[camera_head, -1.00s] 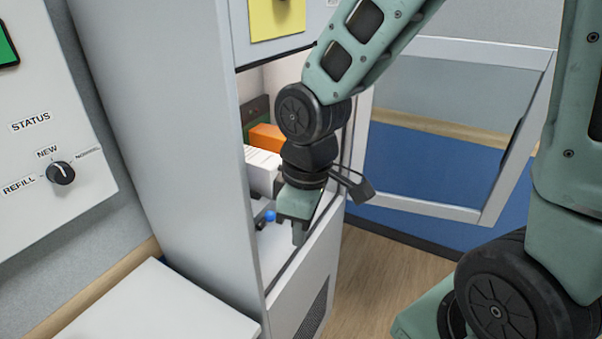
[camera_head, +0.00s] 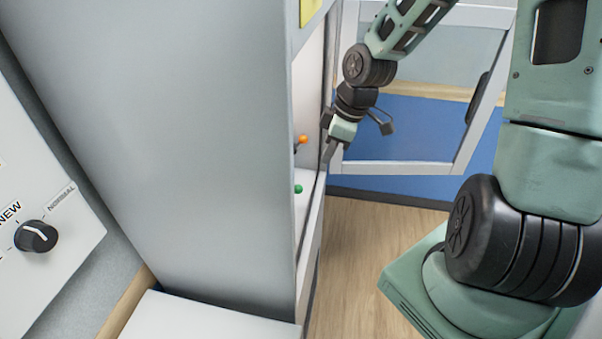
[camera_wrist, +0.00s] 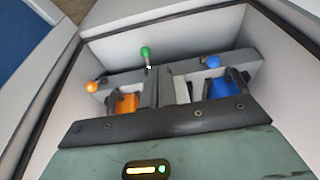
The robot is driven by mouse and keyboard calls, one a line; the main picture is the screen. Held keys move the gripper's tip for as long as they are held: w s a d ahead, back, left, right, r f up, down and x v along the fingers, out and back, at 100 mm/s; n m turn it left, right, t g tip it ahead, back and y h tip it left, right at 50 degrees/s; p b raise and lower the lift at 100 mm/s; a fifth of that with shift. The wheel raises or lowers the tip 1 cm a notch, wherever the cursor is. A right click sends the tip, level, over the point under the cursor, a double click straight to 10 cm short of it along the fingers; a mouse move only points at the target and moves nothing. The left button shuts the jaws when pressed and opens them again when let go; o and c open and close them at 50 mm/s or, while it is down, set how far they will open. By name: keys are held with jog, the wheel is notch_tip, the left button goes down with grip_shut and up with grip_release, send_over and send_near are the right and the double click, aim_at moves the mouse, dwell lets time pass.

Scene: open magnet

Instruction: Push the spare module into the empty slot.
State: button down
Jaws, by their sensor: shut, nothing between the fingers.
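My gripper (camera_head: 329,152) is at the open front of the tall grey cabinet (camera_head: 190,130). It is shut and empty. An orange piece (camera_wrist: 127,103) and a blue piece (camera_wrist: 224,88) sit lower, partly hidden behind the gripper's dark edge. The head view shows the orange knob (camera_head: 303,139) and green knob (camera_head: 298,188) at the opening. I cannot pick out the spare module or the empty slot.
The cabinet's framed door (camera_head: 400,168) stands open at the right, beyond my gripper. A control panel with a black dial (camera_head: 36,236) is at the left. A white surface (camera_head: 200,318) lies in front of the cabinet. Wooden floor (camera_head: 350,240) is clear on the right.

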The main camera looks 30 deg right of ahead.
jog(key=w+a+f, duration=0.4)
jog(key=f, duration=0.3)
jog(key=shift+w+a+f, duration=0.2)
jog(key=shift+a+f, duration=0.05)
dwell(0.3)
